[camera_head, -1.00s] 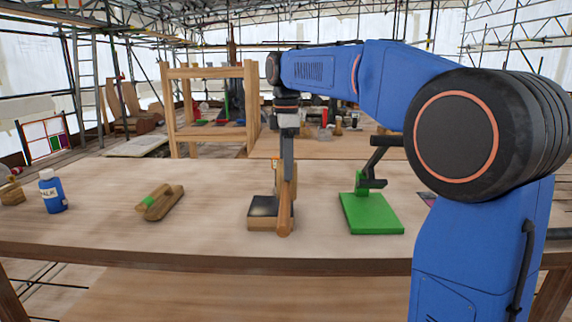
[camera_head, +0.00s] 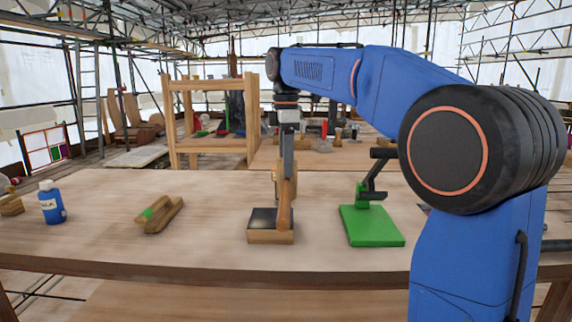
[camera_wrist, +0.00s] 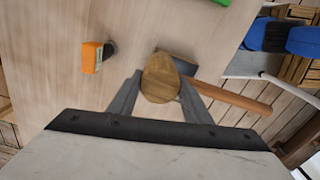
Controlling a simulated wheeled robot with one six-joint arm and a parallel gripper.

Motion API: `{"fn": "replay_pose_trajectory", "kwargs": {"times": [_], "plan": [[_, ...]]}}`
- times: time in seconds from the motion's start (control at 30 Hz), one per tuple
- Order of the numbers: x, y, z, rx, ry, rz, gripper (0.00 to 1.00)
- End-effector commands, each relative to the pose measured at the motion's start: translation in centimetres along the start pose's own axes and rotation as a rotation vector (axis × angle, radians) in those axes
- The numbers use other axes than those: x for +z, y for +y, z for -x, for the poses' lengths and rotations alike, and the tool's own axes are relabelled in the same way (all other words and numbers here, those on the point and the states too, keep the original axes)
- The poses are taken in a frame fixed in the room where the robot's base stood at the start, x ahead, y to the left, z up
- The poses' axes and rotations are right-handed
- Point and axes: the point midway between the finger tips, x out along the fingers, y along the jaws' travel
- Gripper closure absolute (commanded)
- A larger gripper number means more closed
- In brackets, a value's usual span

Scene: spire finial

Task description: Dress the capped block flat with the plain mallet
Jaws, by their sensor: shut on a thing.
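My gripper (camera_wrist: 160,85) is shut on the plain wooden mallet. In the wrist view the rounded wooden mallet head (camera_wrist: 160,78) sits between the fingers, and its handle (camera_wrist: 235,95) runs out to the right. In the head view the mallet (camera_head: 287,195) hangs below my wrist, its handle pointing toward the camera. Part of the dark top (camera_wrist: 176,64) shows past the head in the wrist view. I cannot tell whether mallet and block touch.
A green stand (camera_head: 372,230) with a dark lever is right of the block. An orange object (camera_wrist: 92,57) lies nearby on the table (camera_head: 200,245). Table between these is clear.

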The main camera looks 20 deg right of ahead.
Motion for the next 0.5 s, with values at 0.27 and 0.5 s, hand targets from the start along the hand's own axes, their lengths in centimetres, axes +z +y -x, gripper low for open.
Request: {"fn": "replay_pose_trajectory", "kwargs": {"times": [0.27,0.5], "plan": [[0.0,0.0,-1.2,0.001,0.000,0.000,0.87],[0.0,-0.1,-3.6,0.000,0.000,0.000,0.87]]}}
